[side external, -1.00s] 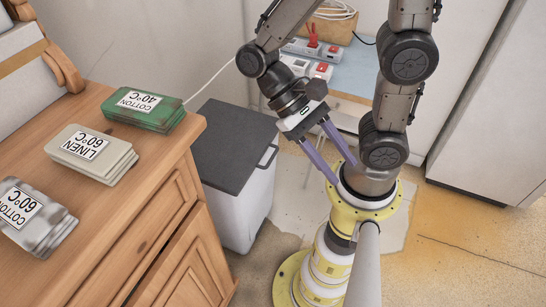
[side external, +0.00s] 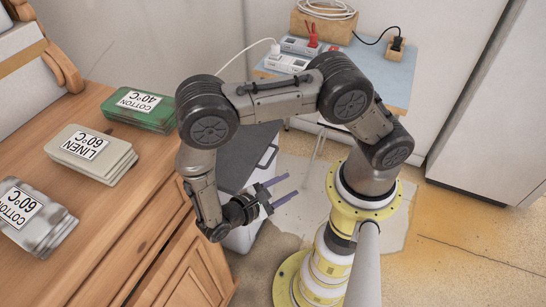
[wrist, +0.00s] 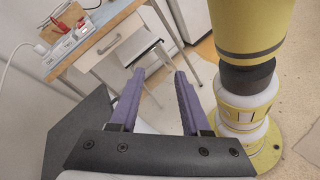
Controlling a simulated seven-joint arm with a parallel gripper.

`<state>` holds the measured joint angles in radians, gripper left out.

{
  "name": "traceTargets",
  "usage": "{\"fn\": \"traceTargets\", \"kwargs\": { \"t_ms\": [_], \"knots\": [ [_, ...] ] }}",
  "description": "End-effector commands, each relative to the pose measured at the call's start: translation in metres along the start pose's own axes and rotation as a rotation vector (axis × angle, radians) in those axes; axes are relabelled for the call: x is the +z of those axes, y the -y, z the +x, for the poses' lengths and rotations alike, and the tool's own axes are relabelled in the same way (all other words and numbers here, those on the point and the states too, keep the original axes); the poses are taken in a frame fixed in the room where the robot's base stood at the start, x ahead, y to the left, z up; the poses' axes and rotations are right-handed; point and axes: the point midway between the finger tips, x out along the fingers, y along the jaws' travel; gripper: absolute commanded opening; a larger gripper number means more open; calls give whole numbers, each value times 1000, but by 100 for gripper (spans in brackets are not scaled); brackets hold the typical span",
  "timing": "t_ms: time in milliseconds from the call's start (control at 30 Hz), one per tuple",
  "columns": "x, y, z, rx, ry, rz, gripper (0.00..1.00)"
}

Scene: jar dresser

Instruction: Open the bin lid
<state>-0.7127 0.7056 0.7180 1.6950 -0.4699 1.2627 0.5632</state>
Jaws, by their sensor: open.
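The bin (side external: 243,236) is white with a flat dark grey lid (side external: 242,160) and stands on the floor beside the wooden dresser. The lid looks shut, and a thin dark handle (side external: 271,155) shows at its right edge. My arm hides much of the lid and the bin's front. My gripper (side external: 292,185) is open and empty, its purple fingers pointing right, near the bin's right side. In the wrist view my gripper (wrist: 159,72) has nothing between its fingers. A dark grey panel, apparently the lid (wrist: 70,122), shows at left there; I cannot tell whether anything touches.
A blue-topped table (side external: 385,75) with power strips stands behind. Open floor lies between the bin and my base.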

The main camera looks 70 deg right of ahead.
Motion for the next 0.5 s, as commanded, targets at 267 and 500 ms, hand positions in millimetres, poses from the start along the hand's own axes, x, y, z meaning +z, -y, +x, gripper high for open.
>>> {"fn": "traceTargets", "kwargs": {
  "t_ms": [267,500],
  "knots": [
    [-118,-21,58,411,-223,20,47],
    [-161,-32,96,542,-365,186,47]
  ]
}}
